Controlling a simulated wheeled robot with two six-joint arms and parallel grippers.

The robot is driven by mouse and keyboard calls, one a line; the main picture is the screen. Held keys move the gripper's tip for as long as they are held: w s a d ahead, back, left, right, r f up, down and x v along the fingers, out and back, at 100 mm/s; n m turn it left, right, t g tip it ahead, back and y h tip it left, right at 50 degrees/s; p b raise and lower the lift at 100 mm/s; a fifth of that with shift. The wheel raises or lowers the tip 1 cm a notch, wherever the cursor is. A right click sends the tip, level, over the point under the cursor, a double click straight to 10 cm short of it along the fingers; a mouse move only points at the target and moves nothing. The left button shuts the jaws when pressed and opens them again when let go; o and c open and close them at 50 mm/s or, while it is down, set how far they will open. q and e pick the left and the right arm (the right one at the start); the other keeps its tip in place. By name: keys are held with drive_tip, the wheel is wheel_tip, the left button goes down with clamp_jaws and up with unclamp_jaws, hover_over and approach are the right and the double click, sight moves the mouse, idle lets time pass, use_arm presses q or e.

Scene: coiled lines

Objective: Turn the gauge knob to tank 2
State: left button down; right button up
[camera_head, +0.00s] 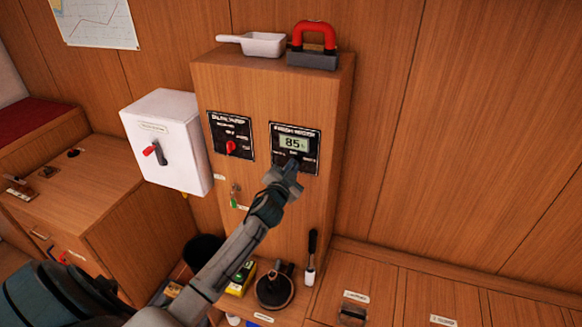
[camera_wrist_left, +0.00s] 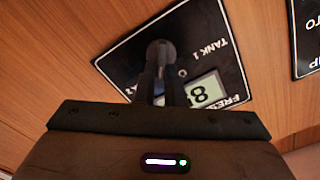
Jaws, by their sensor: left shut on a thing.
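The fresh water gauge panel (camera_head: 313,166) is black with a lit display (camera_head: 294,143) reading 85, on the front of the wooden cabinet. My left gripper (camera_head: 290,166) is at the lower part of this panel and covers much of the knob there. In the left wrist view, upside down, the dark gauge knob (camera_wrist_left: 160,48) sits between the fingertips of my left gripper (camera_wrist_left: 160,72), which is shut on it. The "TANK 1" label (camera_wrist_left: 208,49) shows beside the knob. The tank 2 label is mostly hidden by the gripper. The knob's exact pointing direction is unclear.
A bilge pump panel (camera_head: 231,136) with a red knob is left of the gauge. A white switch box (camera_head: 167,140) is further left. A white scoop (camera_head: 262,44) and a red-handled block (camera_head: 314,45) stand on the cabinet top. Keys (camera_head: 234,198) hang below the panels.

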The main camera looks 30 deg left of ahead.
use_arm(q)
drive_tip(key=shift+d+f+m, duration=0.1)
drive_tip(key=shift+m, duration=0.7)
drive_tip(key=c, duration=1.5)
unclamp_jaws()
